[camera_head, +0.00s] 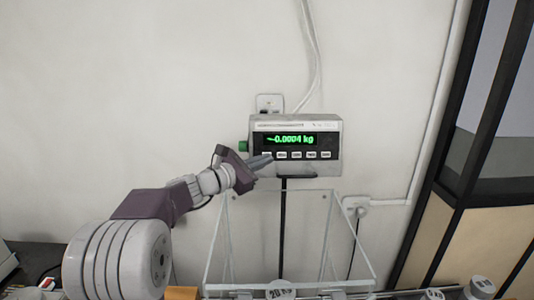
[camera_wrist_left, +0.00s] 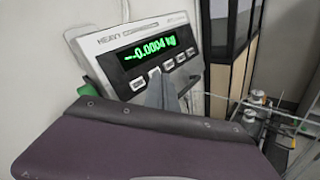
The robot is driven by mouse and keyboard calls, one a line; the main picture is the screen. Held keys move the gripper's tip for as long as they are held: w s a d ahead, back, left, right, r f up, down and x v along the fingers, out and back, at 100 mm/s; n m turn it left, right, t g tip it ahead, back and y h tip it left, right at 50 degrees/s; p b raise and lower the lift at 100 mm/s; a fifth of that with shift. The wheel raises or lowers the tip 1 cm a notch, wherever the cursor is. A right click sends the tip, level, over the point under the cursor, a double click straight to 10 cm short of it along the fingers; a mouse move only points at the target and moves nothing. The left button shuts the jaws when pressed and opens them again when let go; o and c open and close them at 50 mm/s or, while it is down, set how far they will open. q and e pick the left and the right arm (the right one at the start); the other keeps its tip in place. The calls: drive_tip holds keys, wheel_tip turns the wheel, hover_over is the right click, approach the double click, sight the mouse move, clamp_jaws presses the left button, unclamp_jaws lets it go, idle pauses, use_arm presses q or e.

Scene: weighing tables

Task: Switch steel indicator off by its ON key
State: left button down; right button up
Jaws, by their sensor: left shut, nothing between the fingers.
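The steel indicator (camera_head: 330,135) is mounted on a post against the wall. Its display (camera_head: 294,139) is lit green and reads about -0.0004 kg; it is lit in the left wrist view too (camera_wrist_left: 150,48). A row of pale keys (camera_head: 296,155) runs under the display; their labels are too small to read. My left gripper (camera_head: 268,160) is shut and empty, its tips at the left end of the key row. In the left wrist view the fingers (camera_wrist_left: 163,92) overlap the lower key row and hide part of it. I cannot tell whether they touch a key. My right gripper is out of view.
A green knob (camera_head: 243,146) sits on the indicator's left side. A clear-walled box (camera_head: 222,245) stands below it, around the dark post (camera_head: 283,225). Cylindrical weights (camera_head: 482,287) stand at the lower right. A wall outlet (camera_head: 270,102) and cables are behind.

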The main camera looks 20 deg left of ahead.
use_arm(q)
drive_tip(key=w, duration=0.2)
drive_tip(key=w+a+f, duration=0.1)
idle(0.5)
drive_tip(key=shift+w, duration=0.15)
idle(0.5)
idle(1.0)
drive_tip(key=shift+w+a+f, duration=0.1)
drive_tip(key=shift+w, duration=0.25)
